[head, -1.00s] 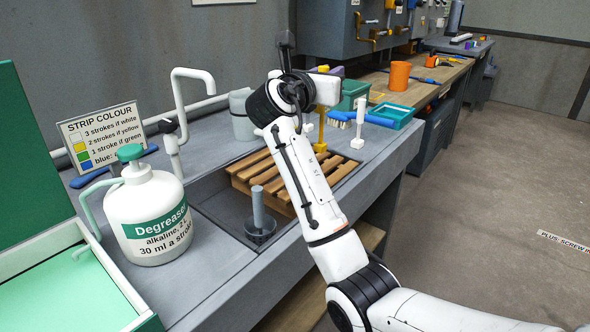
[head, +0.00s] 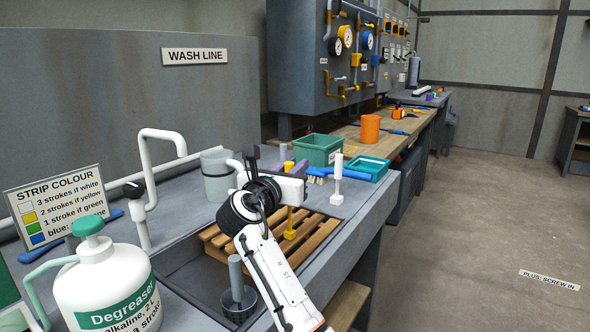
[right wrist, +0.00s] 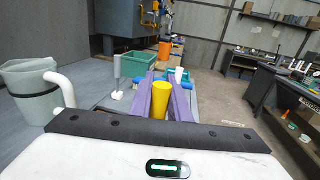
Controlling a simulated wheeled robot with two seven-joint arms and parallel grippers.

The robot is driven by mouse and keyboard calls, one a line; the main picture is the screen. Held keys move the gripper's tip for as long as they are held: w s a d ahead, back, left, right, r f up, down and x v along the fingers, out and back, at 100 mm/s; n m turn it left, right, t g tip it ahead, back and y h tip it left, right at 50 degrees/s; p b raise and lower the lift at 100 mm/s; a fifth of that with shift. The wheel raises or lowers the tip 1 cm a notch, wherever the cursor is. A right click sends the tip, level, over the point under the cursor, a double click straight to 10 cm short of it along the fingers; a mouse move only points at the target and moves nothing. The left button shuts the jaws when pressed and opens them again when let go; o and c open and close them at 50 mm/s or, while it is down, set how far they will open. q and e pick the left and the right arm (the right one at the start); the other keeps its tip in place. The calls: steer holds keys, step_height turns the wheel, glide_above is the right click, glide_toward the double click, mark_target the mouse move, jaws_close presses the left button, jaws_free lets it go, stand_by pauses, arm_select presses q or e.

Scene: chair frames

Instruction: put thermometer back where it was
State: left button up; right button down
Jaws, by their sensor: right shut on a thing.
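My right gripper (head: 296,170) is above the slatted wooden rack (head: 218,237) at the sink. Its purple fingers in the right wrist view (right wrist: 166,98) are shut on a yellow upright thing (right wrist: 160,99), perhaps the thermometer; no marking on it is readable. In the head view the yellow thing (head: 290,220) has a thin stem and a blocky foot over the rack's slats. I cannot tell whether the foot touches the rack. The gripper hides its middle. A white post on a square foot (head: 337,182) stands on the bench to its right. My left gripper is out of view.
A grey jug (head: 217,178) and white tap (head: 148,175) are left of the gripper. A green bin (head: 318,150) and teal tray (head: 366,169) are behind it. A degreaser bottle (head: 105,285) and strip colour sign (head: 58,208) stand at left. Floor at right is clear.

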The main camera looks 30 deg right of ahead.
steer(key=c, duration=1.7)
jaws_free()
steer(key=shift+o, duration=0.2)
steer(key=v, duration=1.2)
steer(key=shift+r+p, duration=0.15)
steer(key=shift+p, duration=0.25)
